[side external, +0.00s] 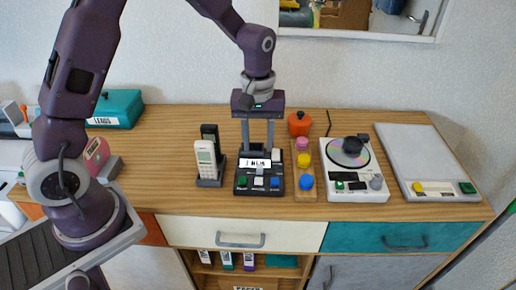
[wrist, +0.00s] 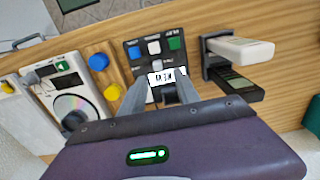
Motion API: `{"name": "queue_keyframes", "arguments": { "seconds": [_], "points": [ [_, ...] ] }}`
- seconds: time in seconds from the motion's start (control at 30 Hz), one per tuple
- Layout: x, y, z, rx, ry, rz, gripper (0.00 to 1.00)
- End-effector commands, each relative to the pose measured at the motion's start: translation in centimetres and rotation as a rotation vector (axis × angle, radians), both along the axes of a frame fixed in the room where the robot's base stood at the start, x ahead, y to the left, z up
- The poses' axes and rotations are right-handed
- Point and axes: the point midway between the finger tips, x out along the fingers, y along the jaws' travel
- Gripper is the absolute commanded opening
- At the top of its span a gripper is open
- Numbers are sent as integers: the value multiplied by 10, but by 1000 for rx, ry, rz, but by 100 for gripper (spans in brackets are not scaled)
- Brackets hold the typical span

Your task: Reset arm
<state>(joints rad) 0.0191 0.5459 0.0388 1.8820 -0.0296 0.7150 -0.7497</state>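My gripper (side external: 257,148) points down with its two fingers apart and nothing visible between them. It is over the back part of a black button box (side external: 242,187) on the wooden counter. In the wrist view my gripper (wrist: 160,80) shows its fingers on either side of the box's white label, with the button box (wrist: 133,54) beyond the tips. I cannot tell whether the fingertips touch the box.
A white handset (side external: 206,153) and a black handset stand left of the box. Right of it are a wooden strip with pink, yellow and blue knobs (side external: 306,182), a white disc player (side external: 356,190), an orange pot (side external: 299,124) and a pale flat panel (side external: 415,150). A teal box (side external: 118,108) stands far left.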

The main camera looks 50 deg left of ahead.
Motion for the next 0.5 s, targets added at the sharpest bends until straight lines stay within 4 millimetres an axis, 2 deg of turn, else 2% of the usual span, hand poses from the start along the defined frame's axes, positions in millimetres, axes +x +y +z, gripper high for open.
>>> {"name": "queue_keyframes", "arguments": {
  "seconds": [0.17, 0.23, 0.27, 0.37, 0.4, 0.47, 0.5],
  "points": [
    [0, 0, 0, 0, 0, 0, 38],
    [-3, 0, 9, -1, -13, -16, 38],
    [-6, -1, 18, -1, -27, -32, 38],
    [-32, -1, 71, 1, -107, -145, 38],
    [-49, -2, 94, 7, -147, -207, 38],
    [-79, -3, 125, 22, -208, -307, 38],
    [-101, -3, 140, 36, -246, -373, 38]
  ]
}}
